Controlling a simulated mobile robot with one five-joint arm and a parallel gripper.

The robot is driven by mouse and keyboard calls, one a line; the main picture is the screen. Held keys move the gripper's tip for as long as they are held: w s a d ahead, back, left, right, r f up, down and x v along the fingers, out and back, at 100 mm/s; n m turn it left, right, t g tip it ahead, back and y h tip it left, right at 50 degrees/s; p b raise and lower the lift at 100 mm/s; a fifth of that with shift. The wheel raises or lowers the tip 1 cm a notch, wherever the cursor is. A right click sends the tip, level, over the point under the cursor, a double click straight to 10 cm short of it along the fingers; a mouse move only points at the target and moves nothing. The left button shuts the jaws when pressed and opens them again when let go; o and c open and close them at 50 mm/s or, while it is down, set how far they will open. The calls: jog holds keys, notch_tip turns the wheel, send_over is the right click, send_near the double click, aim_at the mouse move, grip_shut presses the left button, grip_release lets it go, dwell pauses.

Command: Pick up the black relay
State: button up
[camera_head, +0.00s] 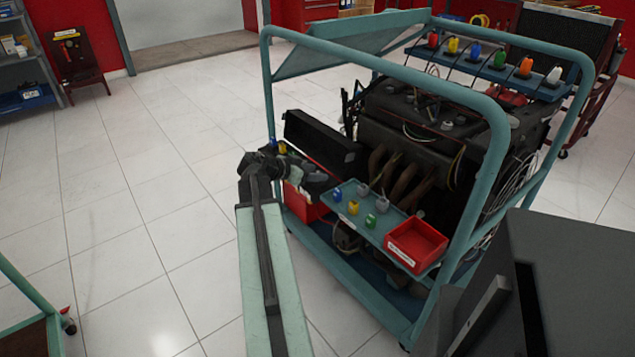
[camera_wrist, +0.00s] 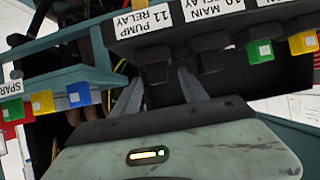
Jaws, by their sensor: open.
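In the wrist view, a dark, blocky part (camera_wrist: 157,72) that looks like a black relay sits under the "11 PUMP RELAY" label, between the fingers of my gripper (camera_wrist: 162,80). The fingers are apart, one on each side of it. I cannot tell whether they touch it. A second black block (camera_wrist: 210,61) is under the "10 MAIN RELAY" label, just right of the right finger. In the head view, my gripper (camera_head: 318,180) is in front of the long black box (camera_head: 325,143) on the engine trainer. The relay is hidden there.
Green (camera_wrist: 259,51) and yellow (camera_wrist: 303,42) relays sit further along the labelled row. A blue-green shelf (camera_head: 375,218) holds several coloured relays, grey pieces and a red bin (camera_head: 416,246). A red box (camera_head: 300,205) is under my gripper. The trainer's frame (camera_head: 268,95) surrounds the engine.

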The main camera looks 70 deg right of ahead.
grip_shut()
jog(key=shift+r, duration=0.15)
